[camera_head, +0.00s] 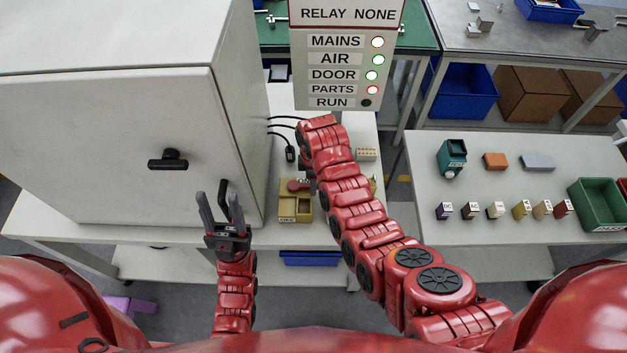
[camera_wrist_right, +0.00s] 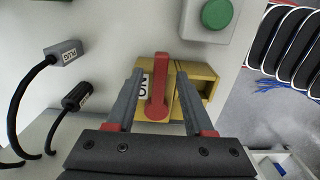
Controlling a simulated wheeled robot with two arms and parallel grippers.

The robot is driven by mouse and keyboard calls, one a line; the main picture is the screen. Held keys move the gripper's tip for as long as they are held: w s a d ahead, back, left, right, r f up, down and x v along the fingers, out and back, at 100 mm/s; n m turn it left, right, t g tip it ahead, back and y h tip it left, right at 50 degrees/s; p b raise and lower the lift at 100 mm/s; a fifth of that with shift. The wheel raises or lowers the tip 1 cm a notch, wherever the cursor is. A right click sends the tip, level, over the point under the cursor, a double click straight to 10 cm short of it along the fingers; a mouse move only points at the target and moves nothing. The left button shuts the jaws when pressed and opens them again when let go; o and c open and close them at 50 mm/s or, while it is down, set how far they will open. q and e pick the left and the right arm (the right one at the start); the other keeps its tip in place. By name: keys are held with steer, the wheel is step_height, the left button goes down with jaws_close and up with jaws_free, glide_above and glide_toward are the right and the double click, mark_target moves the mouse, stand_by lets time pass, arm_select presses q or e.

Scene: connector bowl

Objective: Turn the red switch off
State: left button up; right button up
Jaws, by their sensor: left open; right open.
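The red switch (camera_wrist_right: 157,88) is a red lever on a yellow box (camera_wrist_right: 205,72) on the bench. In the right wrist view its handle stands beside an ON label (camera_wrist_right: 143,86). My right gripper (camera_wrist_right: 160,74) is open, one finger on each side of the lever; contact cannot be told. My left gripper (camera_head: 222,205) is open and empty in front of the white cabinet.
The white cabinet (camera_head: 110,110) stands left of the switch. A green button (camera_wrist_right: 216,13) and plugs on black cables (camera_wrist_right: 62,54) are near the box. The status sign (camera_head: 335,70) stands behind. A side table (camera_head: 500,180) at right holds small blocks and a green bin (camera_head: 597,205).

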steer(key=shift+f, duration=0.2)
jaws_close()
stand_by(1.4)
